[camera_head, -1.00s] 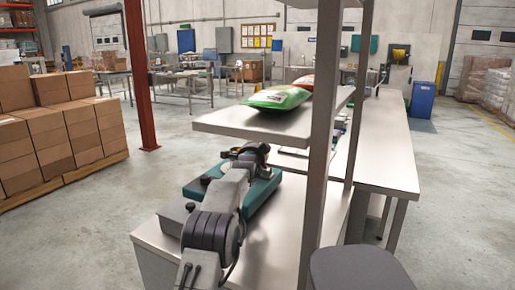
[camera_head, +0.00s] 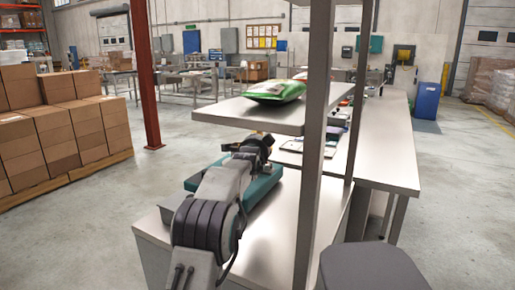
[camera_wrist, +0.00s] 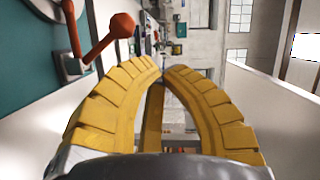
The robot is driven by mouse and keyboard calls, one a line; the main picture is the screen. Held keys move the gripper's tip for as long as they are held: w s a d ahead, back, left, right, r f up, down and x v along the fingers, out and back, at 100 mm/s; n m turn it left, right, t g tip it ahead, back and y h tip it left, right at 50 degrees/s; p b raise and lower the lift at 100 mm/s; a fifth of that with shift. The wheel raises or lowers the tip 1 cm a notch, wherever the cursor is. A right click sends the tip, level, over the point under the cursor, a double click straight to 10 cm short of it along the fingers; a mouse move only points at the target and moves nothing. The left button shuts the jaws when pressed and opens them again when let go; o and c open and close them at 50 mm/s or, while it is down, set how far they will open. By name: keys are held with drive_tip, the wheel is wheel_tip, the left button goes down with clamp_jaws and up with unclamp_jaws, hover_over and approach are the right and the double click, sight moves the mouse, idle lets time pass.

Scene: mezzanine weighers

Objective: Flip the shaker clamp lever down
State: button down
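The teal shaker (camera_head: 262,187) sits on the pale bench, partly hidden behind my arm in the head view. In the wrist view its teal face (camera_wrist: 25,60) fills the left side. The orange-red clamp lever (camera_wrist: 98,48) with a round knob stands out from a metal mount on that face, left of my gripper's fingers. My gripper (camera_wrist: 165,70) has yellow fingers whose tips come together with nothing between them. The lever's knob is beside the left finger, apart from it in the picture. In the head view, my gripper is small and the lever cannot be made out.
A raised shelf (camera_head: 240,113) carrying a green bag (camera_head: 275,90) hangs over the bench beyond my gripper. A grey shelf post (camera_head: 312,160) stands right of the arm. A long bench (camera_head: 385,150) runs behind. Stacked cartons (camera_head: 60,135) stand on the left.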

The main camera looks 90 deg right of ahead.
drive_tip(key=w+a+r+b, duration=0.1)
drive_tip(key=a, duration=0.5)
drive_tip(key=shift+w+a+r, duration=0.15)
drive_tip(key=shift+w+a, duration=0.1)
drive_tip(key=shift+a, duration=0.05)
idle(0.7)
